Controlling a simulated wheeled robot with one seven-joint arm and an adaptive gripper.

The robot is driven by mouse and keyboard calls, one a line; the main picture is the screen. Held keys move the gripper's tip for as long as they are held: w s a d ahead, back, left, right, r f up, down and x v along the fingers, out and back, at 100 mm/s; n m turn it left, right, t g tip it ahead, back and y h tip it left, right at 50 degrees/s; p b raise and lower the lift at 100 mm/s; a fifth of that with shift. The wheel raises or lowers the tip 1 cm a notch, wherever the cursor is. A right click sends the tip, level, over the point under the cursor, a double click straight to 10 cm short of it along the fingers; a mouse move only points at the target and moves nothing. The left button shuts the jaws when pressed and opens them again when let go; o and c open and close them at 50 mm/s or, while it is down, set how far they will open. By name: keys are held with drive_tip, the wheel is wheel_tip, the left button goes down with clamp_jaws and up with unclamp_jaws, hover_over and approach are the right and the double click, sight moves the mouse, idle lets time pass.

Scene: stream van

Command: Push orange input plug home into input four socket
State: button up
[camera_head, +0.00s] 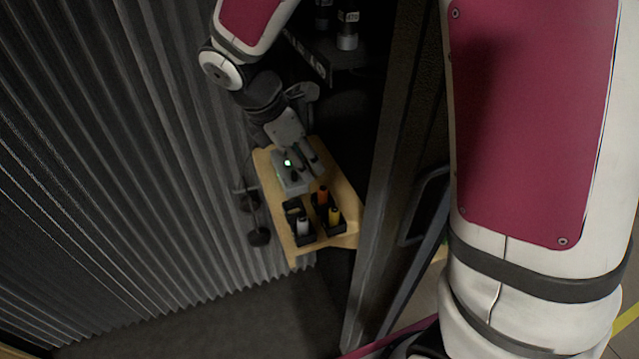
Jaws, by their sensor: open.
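An orange plug (323,194) stands upright in a dark holder on a small wooden shelf (275,226). A grey box (290,180) with a lit green light sits further up the shelf; no socket on it can be made out at this size. My gripper (309,164) is over the top of the shelf, beside the grey box, pointing down. It is open and apart from the orange plug, which stands below it in the picture. Whether anything lies between the fingers is too small to tell.
A yellow plug (334,215) and a white plug (302,226) stand in dark holders near the orange one. A corrugated grey wall (130,150) runs along the left. A dark upright post (388,180) stands right of the shelf.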

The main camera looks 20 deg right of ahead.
sight(322, 189)
drive_tip(key=x, duration=1.1)
drive_tip(key=shift+w+f+b, duration=0.2)
drive_tip(key=shift+f+b, duration=0.1)
drive_tip(key=shift+b, duration=0.05)
clamp_jaws()
